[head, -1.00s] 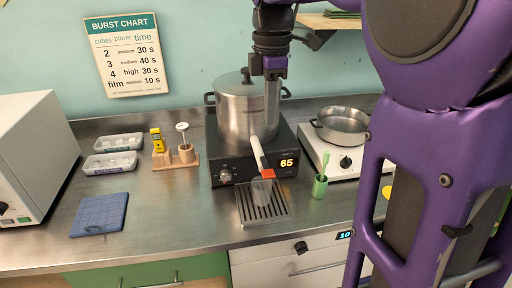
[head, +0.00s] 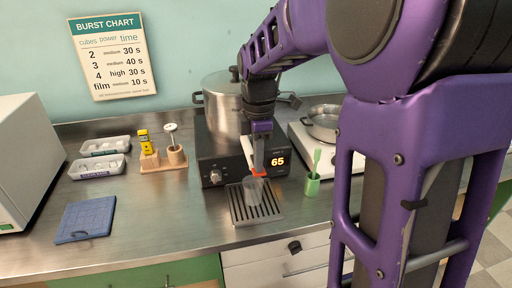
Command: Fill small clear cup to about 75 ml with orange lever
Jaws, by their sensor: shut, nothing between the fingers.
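The small clear cup (head: 254,190) stands on the slotted drip tray (head: 268,216) under the spout of the pot dispenser. The orange lever (head: 260,174) shows just above the cup, at the lower end of the white spout (head: 246,152). My gripper (head: 260,168) points down at the lever, with its fingertips close to or touching it; I cannot tell which. The fingers look shut with nothing between them. The steel pot (head: 220,103) sits on a black heater base (head: 212,150) whose display reads 65. The level in the cup is too small to tell.
A green cup with a brush (head: 312,184) stands right of the tray. A steel pan (head: 322,122) sits on a white hotplate (head: 310,152). Left are wooden holders (head: 165,160), white trays (head: 98,166) and a blue mat (head: 86,219). Counter left of the tray is clear.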

